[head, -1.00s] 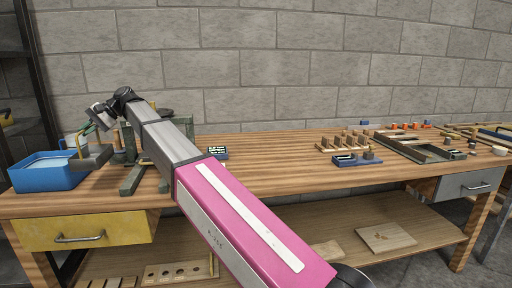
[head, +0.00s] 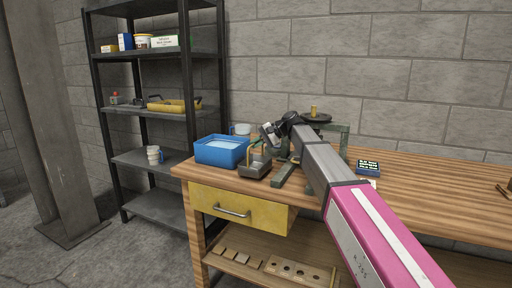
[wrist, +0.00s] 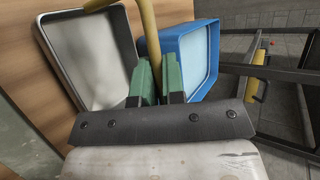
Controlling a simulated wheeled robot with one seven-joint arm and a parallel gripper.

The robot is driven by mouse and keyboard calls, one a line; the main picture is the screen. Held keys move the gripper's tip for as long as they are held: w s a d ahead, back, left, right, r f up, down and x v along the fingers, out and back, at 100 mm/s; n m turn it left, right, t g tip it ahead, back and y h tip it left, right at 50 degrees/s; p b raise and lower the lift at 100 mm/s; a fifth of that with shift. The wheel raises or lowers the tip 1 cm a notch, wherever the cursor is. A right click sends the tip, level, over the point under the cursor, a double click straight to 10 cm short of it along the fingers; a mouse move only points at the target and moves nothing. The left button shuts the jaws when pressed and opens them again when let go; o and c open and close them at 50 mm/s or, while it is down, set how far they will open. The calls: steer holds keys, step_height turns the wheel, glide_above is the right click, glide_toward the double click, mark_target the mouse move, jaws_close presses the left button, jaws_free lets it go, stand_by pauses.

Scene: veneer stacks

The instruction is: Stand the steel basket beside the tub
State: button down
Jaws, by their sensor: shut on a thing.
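The steel basket (head: 254,168) is a small grey open tray with a yellow handle, near the bench's left end. The blue tub (head: 222,152), with a pale inside, stands at the bench corner, just left of the basket. My gripper (head: 262,147) is above the basket, shut on its yellow handle. In the wrist view, the green fingers (wrist: 156,82) close around the handle (wrist: 150,35), with the basket (wrist: 90,60) on the left and the tub (wrist: 196,55) on the right. The basket looks upright and at bench level; I cannot tell whether it touches the bench.
The wooden bench (head: 420,182) has a yellow drawer (head: 240,208) below this end. A dark clamp-like block (head: 285,172) lies right of the basket, and a small display (head: 368,167) farther right. A black shelf rack (head: 188,75) stands behind, left of the bench.

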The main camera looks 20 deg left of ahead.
steer(key=shift+f, duration=0.7)
steer(key=c, duration=1.2)
jaws_free()
steer(key=shift+v, duration=3.8)
